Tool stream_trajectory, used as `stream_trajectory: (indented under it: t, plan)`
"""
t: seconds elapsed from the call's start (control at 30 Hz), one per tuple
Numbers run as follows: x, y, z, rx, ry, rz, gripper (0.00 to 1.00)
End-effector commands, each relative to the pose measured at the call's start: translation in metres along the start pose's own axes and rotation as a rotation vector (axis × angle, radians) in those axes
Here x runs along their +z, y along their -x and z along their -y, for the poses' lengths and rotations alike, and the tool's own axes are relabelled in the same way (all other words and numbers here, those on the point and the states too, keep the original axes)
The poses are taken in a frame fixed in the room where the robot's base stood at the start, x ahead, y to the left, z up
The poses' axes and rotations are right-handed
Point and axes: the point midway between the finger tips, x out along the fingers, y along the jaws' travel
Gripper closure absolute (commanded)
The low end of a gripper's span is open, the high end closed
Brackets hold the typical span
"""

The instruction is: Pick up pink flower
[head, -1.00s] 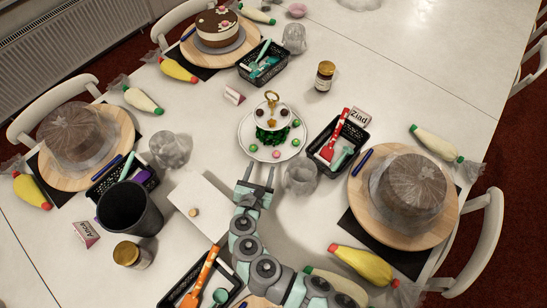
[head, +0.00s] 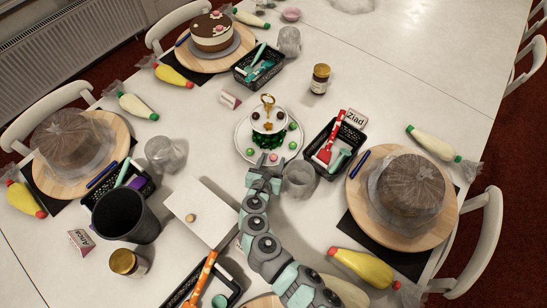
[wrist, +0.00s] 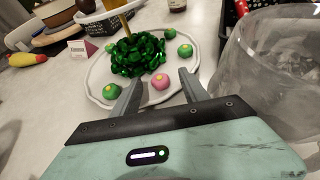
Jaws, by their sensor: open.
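The pink flower (head: 273,157) is a small pink piece with a yellowish centre on the front rim of the lower white plate (head: 243,145) of a tiered stand. It also shows in the wrist view (wrist: 160,82). My gripper (head: 267,161) reaches to the plate's front edge. In the wrist view my gripper (wrist: 160,77) is open, with one finger to each side of the pink flower. I cannot tell whether the fingers touch it. Green flowers (wrist: 169,33) sit around the same plate, beside a dark green shiny decoration (wrist: 137,57).
A clear plastic cup (head: 299,180) stands close to the right of my gripper, large in the wrist view (wrist: 268,70). A black basket of tools (head: 349,166) lies farther right. A white box (head: 205,213) is at the left of my arm. The table behind the stand is fairly clear.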

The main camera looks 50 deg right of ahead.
Motion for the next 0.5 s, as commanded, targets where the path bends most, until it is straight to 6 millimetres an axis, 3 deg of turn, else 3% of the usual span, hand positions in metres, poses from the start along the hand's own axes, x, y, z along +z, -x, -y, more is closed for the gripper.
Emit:
stream_trajectory:
  t: [0.13, 0.37, 0.5]
  plan:
    - [-0.0019, -0.0162, 0.0001, -0.001, 0.000, -0.002, 0.48]
    - [-0.0019, -0.0171, 0.0000, 0.001, 0.001, -0.003, 0.48]
    - [-0.0017, -0.0170, -0.0001, 0.001, 0.001, -0.002, 0.61]
